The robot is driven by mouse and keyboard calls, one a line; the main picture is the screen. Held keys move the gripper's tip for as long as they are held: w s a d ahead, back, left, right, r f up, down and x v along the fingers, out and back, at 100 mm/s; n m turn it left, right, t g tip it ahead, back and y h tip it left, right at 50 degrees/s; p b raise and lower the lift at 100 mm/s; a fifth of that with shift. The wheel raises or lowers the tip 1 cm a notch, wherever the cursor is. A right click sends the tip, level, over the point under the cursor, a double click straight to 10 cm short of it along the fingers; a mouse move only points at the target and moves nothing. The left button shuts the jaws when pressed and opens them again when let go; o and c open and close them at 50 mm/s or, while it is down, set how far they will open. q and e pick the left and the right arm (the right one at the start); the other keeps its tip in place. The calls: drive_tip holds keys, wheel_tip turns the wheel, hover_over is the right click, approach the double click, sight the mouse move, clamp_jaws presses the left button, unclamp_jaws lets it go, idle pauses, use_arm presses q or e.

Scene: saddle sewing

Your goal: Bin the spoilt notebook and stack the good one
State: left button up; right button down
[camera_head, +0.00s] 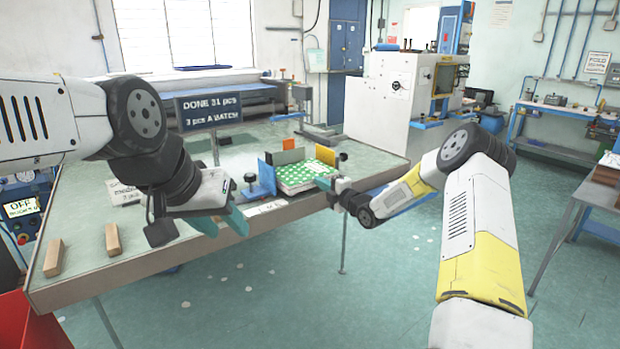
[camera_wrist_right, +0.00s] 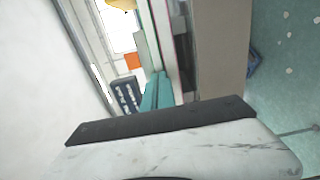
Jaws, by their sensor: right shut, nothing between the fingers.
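My left gripper (camera_head: 222,222) is open and empty at the table's front edge, left of the stack. A red container (camera_head: 32,325) shows partly at the lower left.
The table (camera_head: 150,255) carries two wooden blocks (camera_head: 113,240) (camera_head: 54,258) at its left. A dark sign (camera_head: 210,109) reading "DONE 31 pcs, 3 pcs A BATCH" stands behind my left gripper. A white card (camera_head: 122,192) lies left. A blue clamp-like part (camera_head: 259,184) stands beside the stack.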

drive_tip(key=shift+v, duration=2.95)
